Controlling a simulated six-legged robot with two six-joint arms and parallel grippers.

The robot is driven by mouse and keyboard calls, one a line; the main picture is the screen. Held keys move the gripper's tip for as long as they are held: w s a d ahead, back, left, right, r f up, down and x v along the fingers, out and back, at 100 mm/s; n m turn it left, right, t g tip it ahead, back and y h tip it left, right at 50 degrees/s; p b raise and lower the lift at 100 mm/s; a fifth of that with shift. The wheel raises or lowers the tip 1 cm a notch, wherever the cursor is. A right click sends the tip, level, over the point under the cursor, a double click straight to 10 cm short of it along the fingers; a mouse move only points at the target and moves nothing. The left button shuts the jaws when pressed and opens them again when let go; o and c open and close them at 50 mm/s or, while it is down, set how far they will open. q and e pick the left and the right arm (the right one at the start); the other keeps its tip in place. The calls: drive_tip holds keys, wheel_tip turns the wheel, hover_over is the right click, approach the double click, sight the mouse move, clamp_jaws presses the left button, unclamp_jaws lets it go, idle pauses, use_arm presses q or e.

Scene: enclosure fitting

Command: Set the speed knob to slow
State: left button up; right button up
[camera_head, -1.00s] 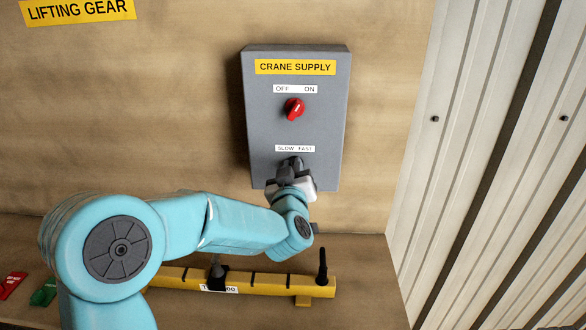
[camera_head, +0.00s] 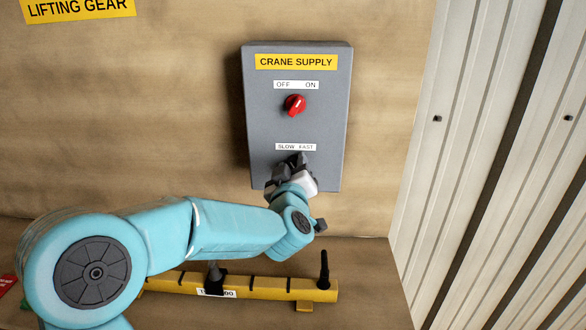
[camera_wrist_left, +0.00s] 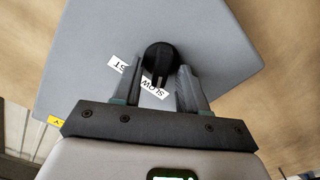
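The black speed knob (camera_wrist_left: 160,57) is in the left wrist view, under the SLOW/FAST label (camera_head: 296,147) of the grey CRANE SUPPLY box (camera_head: 330,120). Its pointer end lies toward the word SLOW (camera_wrist_left: 155,90). My left gripper (camera_head: 291,162) is at the lower part of the box and hides most of the knob in the head view. In the wrist view its fingers (camera_wrist_left: 159,72) stand apart on either side of the knob; contact cannot be made out clearly. My right gripper is not in view.
A red switch (camera_head: 294,105) sits above, under the OFF/ON label (camera_head: 296,85). A yellow beam (camera_head: 260,286) with black upright parts lies below my left arm. Ribbed metal wall (camera_head: 480,150) stands at right.

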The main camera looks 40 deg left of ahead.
use_arm(q)
drive_tip(key=b+v, duration=0.2)
drive_tip(key=v, duration=1.4)
drive_tip(key=shift+s, duration=0.2)
